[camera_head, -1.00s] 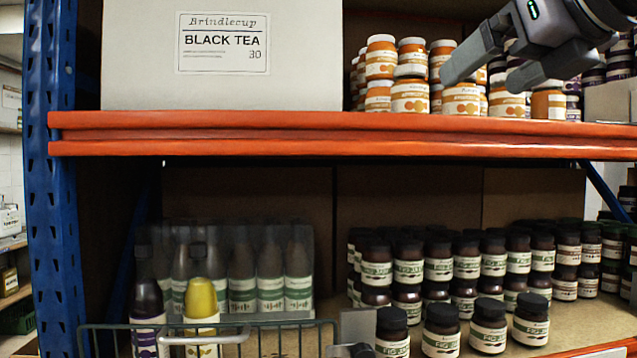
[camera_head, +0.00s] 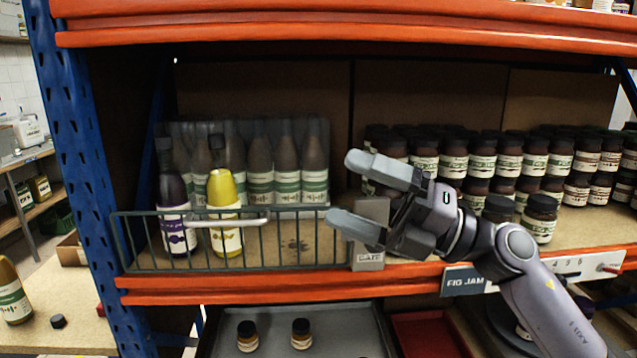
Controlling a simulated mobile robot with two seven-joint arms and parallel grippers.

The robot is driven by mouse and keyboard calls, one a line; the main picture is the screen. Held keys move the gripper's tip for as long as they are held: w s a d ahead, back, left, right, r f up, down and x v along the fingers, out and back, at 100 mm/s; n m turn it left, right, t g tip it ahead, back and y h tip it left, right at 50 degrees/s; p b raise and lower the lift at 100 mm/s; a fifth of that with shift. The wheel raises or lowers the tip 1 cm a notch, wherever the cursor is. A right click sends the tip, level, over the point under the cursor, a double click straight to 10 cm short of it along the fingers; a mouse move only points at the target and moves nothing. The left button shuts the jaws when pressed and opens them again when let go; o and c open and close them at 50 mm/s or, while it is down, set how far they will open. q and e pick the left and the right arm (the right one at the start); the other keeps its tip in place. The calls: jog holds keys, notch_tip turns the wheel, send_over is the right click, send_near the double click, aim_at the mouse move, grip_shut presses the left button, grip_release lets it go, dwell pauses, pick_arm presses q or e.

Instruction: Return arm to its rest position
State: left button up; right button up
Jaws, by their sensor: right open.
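My right gripper (camera_head: 348,190) is in front of the middle shelf, at the right end of a wire gate. Its two fingers are spread apart and point left, with nothing between them that I can make out as held. The grey plate marked GATE (camera_head: 368,260) is just behind and below the fingers; I cannot tell if they touch. My right arm (camera_head: 545,300) comes up from the lower right. My left gripper is not in view.
The wire gate (camera_head: 290,250) stands before a purple bottle (camera_head: 173,205) and a yellow bottle (camera_head: 225,215). Fig jam jars (camera_head: 455,160) fill the shelf at right. An orange beam (camera_head: 330,30) runs above. Two jars stand on a grey tray (camera_head: 345,325) below.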

jog(key=d+f+m+t+h, duration=0.4)
jog(key=f+m+t, duration=0.1)
jog(key=f+m, duration=0.4)
jog(key=s+d+f+m+t+h, duration=0.1)
jog(key=d+f+m+t+h, duration=0.3)
jog(key=f+m, duration=0.5)
jog(key=d+f+m+t+h, duration=0.3)
jog(key=f+m+t+h, duration=0.2)
jog(key=f+m, duration=0.4)
jog(key=s+d+f+m+g+h, duration=0.2)
jog(key=s+f+m+g+h, duration=0.1)
jog(key=s+f, duration=0.6)
jog(key=s+d+f+m+g+h, duration=0.2)
jog(key=s+f+m+g, duration=0.3)
jog(key=s+f, duration=0.5)
notch_tip(320, 180, down, 4)
jog(key=shift+d+r+h, duration=0.25)
jog(key=shift+h, duration=0.15)
